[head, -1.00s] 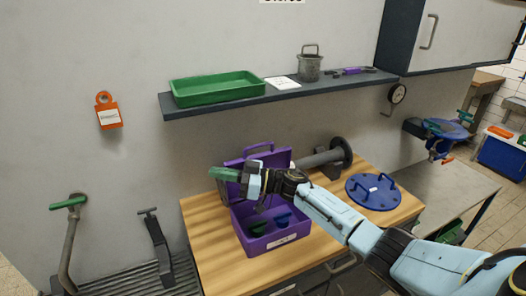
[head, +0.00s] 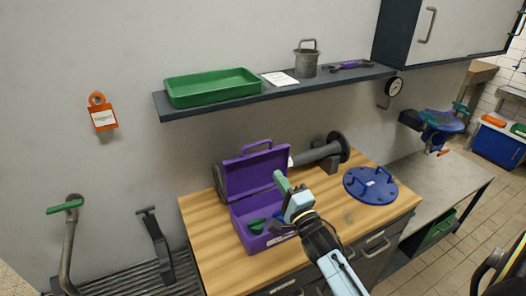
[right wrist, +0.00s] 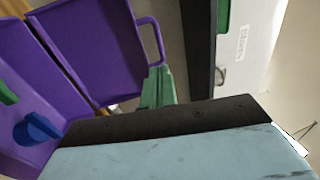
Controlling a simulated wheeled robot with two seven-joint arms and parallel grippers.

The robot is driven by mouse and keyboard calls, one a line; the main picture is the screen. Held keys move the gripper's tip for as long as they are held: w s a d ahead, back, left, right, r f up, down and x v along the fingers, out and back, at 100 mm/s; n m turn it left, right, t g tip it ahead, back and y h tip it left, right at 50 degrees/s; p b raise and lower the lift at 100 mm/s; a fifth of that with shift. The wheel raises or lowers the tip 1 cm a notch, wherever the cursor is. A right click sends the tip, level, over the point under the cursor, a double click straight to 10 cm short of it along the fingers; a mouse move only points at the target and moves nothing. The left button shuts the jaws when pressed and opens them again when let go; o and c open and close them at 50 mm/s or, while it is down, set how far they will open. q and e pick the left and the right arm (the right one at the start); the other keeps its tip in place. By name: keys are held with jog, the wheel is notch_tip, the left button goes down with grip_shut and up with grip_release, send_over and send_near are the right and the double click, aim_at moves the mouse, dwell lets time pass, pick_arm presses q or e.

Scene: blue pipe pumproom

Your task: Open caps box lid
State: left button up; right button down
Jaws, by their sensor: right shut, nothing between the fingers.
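The purple caps box (head: 240,227) stands on the wooden bench top. Its lid (head: 256,173) is raised and leans back, with a handle on its upper edge. Inside the box are a green cap (head: 257,226) and a blue cap, partly hidden by my arm. My right gripper (head: 281,182), with green fingers, is shut and empty in front of the lid's right side, above the box. In the right wrist view the raised lid (right wrist: 90,45) fills the left, and the blue cap (right wrist: 40,127) shows inside the box. My left gripper is not in view.
A blue round plate with handles (head: 370,185) lies on the bench at right. A dark flanged pipe (head: 320,152) lies behind the box. A shelf above holds a green tray (head: 213,88) and a metal bucket (head: 306,62). The bench's front left is bare.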

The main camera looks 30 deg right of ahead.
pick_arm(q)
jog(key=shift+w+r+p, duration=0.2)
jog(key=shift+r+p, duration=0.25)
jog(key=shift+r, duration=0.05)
pick_arm(e)
notch_tip(320, 180, up, 2)
jog(key=r, duration=0.1)
send_over(257, 168)
jog(key=s, duration=0.3)
jog(key=shift+w+d+f, duration=0.1)
jog(key=shift+d+f, duration=0.1)
jog(key=shift+f, duration=0.05)
